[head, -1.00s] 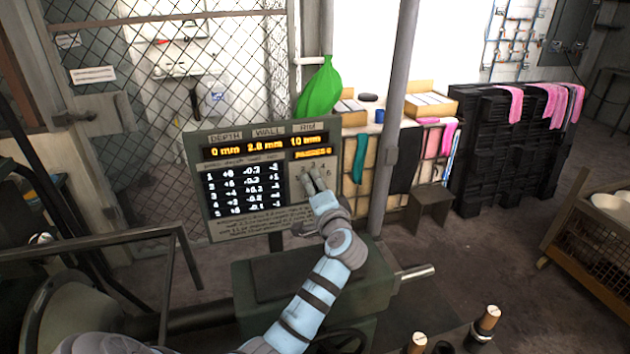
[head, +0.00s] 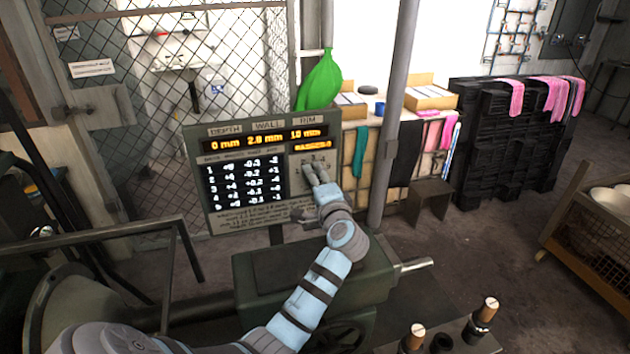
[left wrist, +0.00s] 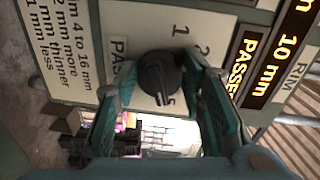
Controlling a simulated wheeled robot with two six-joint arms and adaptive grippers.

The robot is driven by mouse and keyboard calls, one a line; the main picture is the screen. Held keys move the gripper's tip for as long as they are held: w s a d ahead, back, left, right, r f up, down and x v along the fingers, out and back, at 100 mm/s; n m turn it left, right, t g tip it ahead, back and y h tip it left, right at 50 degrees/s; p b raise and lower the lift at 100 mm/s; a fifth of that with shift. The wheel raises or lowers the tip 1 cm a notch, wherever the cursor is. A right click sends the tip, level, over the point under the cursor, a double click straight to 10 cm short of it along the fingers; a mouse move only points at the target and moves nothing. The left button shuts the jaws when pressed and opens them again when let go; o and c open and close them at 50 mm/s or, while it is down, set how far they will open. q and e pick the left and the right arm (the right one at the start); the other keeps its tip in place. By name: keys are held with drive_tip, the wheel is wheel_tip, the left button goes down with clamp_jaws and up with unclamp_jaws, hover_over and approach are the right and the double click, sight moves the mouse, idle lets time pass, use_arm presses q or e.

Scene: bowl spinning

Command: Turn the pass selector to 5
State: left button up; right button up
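The pass selector is a dark round knob (left wrist: 158,74) on the control panel (head: 215,216), with 1, 2 and 5 visible around it in the left wrist view. A pale mark shows at its lower edge near the 5; I cannot tell its exact setting. The passes digit on the orange display is not legible. My left gripper (head: 314,165) is at the panel's dial area. In the left wrist view its teal-grey fingers (left wrist: 160,72) stand either side of the knob, spread with narrow gaps. The right finger hides part of the dial numbers. My right gripper is out of view.
A green machine housing (head: 265,268) with a metal shaft lies below the panel. A grey post (head: 395,110) stands just right of it. Wooden-handled tools (head: 487,312) stand at the front right. A green bag (head: 320,82) hangs behind the panel.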

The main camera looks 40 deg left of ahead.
use_arm(q)
drive_tip(key=shift+o, duration=1.4)
drive_tip(key=shift+d, duration=0.15)
drive_tip(key=v, duration=0.7)
drive_tip(key=shift+d, duration=0.2)
drive_tip(key=shift+s+a, duration=0.1)
